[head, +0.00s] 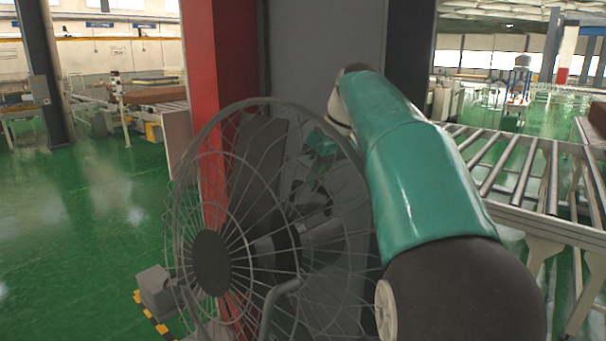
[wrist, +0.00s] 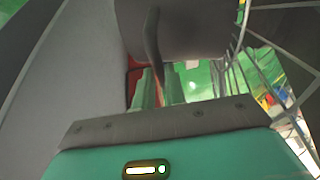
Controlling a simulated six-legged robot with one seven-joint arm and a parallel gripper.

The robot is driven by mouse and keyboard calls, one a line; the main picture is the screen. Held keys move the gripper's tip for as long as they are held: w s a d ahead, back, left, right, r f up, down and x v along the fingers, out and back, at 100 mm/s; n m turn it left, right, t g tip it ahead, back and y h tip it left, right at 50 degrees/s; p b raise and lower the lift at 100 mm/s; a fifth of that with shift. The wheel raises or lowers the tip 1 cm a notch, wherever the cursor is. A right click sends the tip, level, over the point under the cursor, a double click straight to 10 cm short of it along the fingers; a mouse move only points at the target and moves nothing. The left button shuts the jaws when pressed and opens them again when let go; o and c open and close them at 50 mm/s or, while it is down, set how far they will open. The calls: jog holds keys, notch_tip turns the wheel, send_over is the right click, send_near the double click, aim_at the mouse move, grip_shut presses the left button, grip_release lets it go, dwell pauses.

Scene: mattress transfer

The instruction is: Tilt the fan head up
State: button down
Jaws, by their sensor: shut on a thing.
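The fan head (head: 212,262) is a round grey wire cage with a dark hub, filling the lower middle of the head view. It faces toward the front left; its exact tilt is hard to judge. In the wrist view its grey rear housing (wrist: 190,28) is at the top, with a thin dark handle (wrist: 153,45) running down from it. My gripper (wrist: 158,82) has its green fingers shut on the lower end of this handle. In the head view my gripper (head: 320,148) is behind the cage, partly hidden by wires.
A red and grey pillar (head: 335,60) stands close behind the fan. A roller conveyor (head: 525,175) is at the right. A grey box (head: 155,290) with a yellow-black striped edge is at lower left. The green floor (head: 80,220) at left is open.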

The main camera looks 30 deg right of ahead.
jog(key=shift+w+d+f+y, duration=0.25)
jog(key=shift+d+f, duration=0.2)
jog(key=shift+d, duration=0.1)
jog(key=shift+w+d+f+y, duration=0.25)
jog(key=shift+d+f, duration=0.15)
jog(key=shift+d, duration=0.15)
jog(key=c, duration=1.5)
grip_release()
jog(key=shift+o, duration=0.2)
jog(key=shift+r, duration=0.15)
jog(key=v, duration=1.1)
jog(key=shift+r, duration=0.4)
jog(key=shift+d, duration=0.1)
